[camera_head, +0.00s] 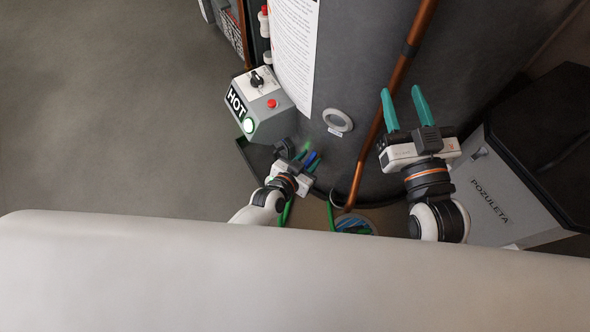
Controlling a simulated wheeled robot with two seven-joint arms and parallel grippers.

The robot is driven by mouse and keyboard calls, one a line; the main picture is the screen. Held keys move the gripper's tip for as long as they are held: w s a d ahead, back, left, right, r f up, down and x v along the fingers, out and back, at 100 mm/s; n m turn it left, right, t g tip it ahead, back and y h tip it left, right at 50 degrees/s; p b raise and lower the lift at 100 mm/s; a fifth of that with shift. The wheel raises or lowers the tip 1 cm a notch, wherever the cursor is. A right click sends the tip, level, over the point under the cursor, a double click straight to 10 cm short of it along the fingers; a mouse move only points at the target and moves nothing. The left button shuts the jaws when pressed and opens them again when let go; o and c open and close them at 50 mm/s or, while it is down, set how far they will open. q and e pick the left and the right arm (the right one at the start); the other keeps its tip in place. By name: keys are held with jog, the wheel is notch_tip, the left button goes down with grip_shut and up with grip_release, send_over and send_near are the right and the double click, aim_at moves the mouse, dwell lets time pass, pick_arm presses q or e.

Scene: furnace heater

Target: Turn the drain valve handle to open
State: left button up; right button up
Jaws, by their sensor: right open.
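The grey tank (365,60) fills the upper middle of the head view. My left gripper (309,156) is low at the tank's front, near its base. A small blue piece (311,158), which looks like the drain valve handle, shows between its teal fingers. I cannot tell whether the fingers touch it, and the gripper hides most of the valve.
A control box marked HOT (270,105) is left of the tank's front. A copper pipe (392,95) runs down the tank. A green hose (286,212) hangs below my left gripper. A grey POZULETA box (500,195) stands right. Open floor (110,120) lies left.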

pick_arm(q)
jog(key=p+v, duration=0.2)
jog(key=v, duration=0.4)
jog(key=shift+r, duration=0.1)
jog(key=p+v, duration=0.2)
jog(key=v, duration=0.3)
pick_arm(e)
jog(key=s+d+f+g+h, duration=0.3)
jog(key=s+f+g, duration=0.5)
jog(key=f, duration=0.5)
jog(key=d+g, duration=0.1)
jog(key=g, duration=0.1)
jog(key=shift+d+m+g, duration=0.2)
jog(key=shift+m+g, duration=0.1)
jog(key=shift+g, duration=0.1)
jog(key=shift+f, duration=0.1)
